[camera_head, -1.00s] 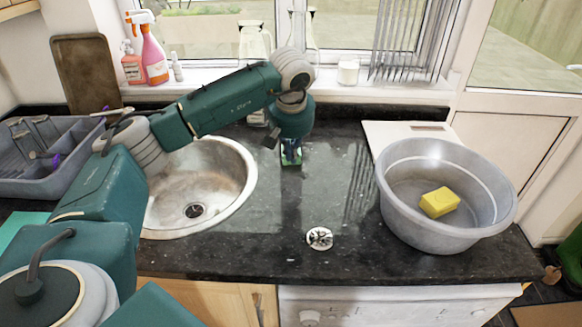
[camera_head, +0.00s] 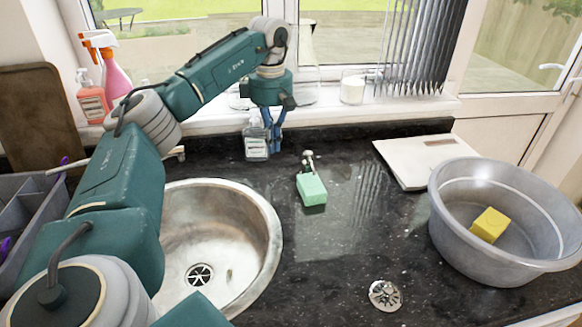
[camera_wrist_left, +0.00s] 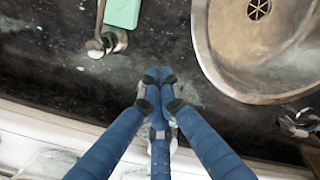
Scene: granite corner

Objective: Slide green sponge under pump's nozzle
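The green sponge (camera_head: 311,188) lies on the dark granite counter, right of the sink. A small metal pump (camera_head: 308,160) stands at its far end. In the left wrist view, the sponge (camera_wrist_left: 123,12) is at the top edge and the pump (camera_wrist_left: 107,42) is close beside its end; I cannot tell whether the nozzle is over it. My left gripper (camera_head: 272,127) is left of and behind the sponge, apart from it, pointing down. Its blue fingertips (camera_wrist_left: 158,77) are together with nothing visible between them. My right gripper is not in view.
A clear bottle (camera_head: 256,141) stands close to the left gripper in the head view. The sink (camera_head: 222,200) is at left. A grey basin (camera_head: 455,235) with a yellow sponge (camera_head: 489,225) is at right. A white board (camera_head: 412,165) lies behind it.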

